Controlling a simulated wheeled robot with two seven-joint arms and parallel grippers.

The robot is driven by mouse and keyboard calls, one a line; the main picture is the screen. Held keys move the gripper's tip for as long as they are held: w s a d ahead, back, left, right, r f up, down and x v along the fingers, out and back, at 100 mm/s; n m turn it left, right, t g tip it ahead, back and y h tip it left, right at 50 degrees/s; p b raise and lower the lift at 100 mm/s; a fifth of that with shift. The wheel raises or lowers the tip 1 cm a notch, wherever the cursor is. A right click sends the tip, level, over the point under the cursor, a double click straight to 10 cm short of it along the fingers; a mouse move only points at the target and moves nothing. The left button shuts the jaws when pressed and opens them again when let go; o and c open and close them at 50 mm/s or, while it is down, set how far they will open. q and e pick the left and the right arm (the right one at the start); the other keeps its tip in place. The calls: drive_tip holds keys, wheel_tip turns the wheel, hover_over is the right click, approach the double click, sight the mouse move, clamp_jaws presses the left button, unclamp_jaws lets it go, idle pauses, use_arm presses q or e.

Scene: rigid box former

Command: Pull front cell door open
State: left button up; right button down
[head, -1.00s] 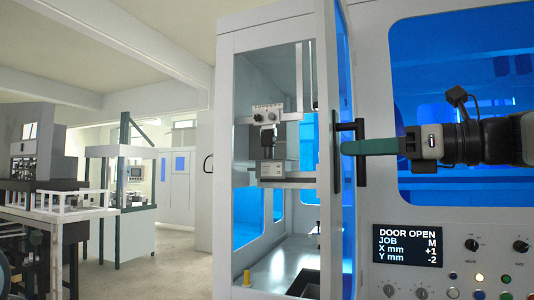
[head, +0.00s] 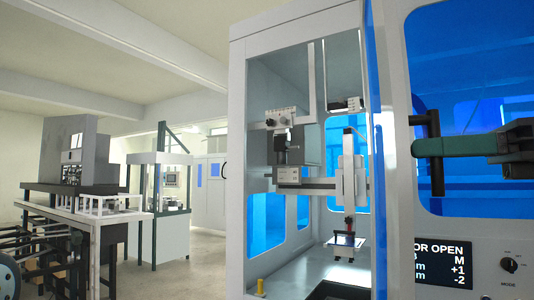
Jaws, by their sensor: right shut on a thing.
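My right gripper (head: 440,147) comes in from the right with green fingers shut on the handle at mid height. The fingers hide part of the handle. The cell is open to the left of the door, and the display (head: 443,262) ends in "OPEN"; its left part is hidden. My left gripper is not in view.
Inside the cell are a gauge head (head: 285,140) on a crossbar, a white vertical unit (head: 350,175) and a pale floor. A yellow peg (head: 260,286) stands at the front left. White-railed machinery (head: 105,205) is at the far left, with open floor between.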

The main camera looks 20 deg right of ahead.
drive_tip(key=c, duration=1.7)
unclamp_jaws()
drive_tip(key=shift+v, duration=3.85)
drive_tip(key=shift+a, duration=0.1)
